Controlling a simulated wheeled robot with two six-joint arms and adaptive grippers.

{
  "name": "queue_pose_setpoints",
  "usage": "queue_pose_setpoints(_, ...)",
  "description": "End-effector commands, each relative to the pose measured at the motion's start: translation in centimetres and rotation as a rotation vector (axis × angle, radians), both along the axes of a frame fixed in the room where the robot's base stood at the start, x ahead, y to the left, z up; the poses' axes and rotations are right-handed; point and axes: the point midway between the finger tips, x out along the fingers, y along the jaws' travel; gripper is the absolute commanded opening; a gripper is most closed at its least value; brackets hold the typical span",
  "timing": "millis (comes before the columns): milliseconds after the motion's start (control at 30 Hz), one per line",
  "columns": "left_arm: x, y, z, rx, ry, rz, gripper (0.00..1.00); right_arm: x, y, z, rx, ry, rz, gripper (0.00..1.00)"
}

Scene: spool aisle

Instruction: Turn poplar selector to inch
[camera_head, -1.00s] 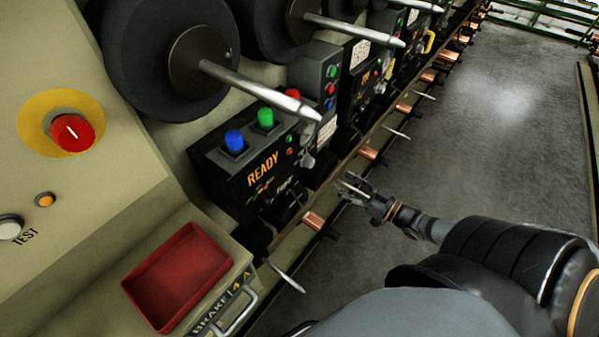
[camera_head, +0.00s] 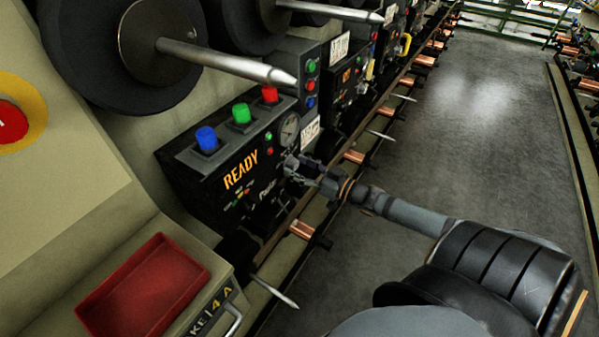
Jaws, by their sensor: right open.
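The black control box (camera_head: 205,190) with an orange READY sign stands left of centre. Small lettering on its front face may read Poplar, but it is too small to be sure. Blue, green and red buttons sit on its top, and a round dial gauge (camera_head: 290,129) is at its right end. My right gripper (camera_head: 290,168) is open at the right part of the box front, just below the gauge. I cannot tell whether it touches anything. The selector cannot be made out; the gripper may cover it. My left gripper is not in view.
A long metal spindle (camera_head: 225,62) sticks out above the box. A red tray (camera_head: 145,292) lies at the lower left. A rail with copper spools (camera_head: 303,230) and pointed pins runs below the box. The grey aisle floor (camera_head: 480,130) is clear at right.

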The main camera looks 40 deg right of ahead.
Motion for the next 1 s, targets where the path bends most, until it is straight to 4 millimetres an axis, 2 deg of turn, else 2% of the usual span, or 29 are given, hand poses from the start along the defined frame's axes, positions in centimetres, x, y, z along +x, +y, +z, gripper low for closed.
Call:
queue_pose_setpoints(167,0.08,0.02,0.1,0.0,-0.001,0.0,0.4,-0.01,0.0,0.07,0.0,0.0,0.0,0.58)
queue_pose_setpoints(567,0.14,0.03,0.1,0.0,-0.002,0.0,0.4,-0.04,-0.02,0.03,0.0,0.001,0.0,0.03)
queue_pose_setpoints(767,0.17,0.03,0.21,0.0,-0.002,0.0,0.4,-0.04,-0.03,0.06,-0.014,-0.005,0.0,0.03)
queue_pose_setpoints(1000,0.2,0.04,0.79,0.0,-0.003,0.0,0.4,-0.03,-0.07,0.14,-0.113,-0.046,-0.002,0.03)
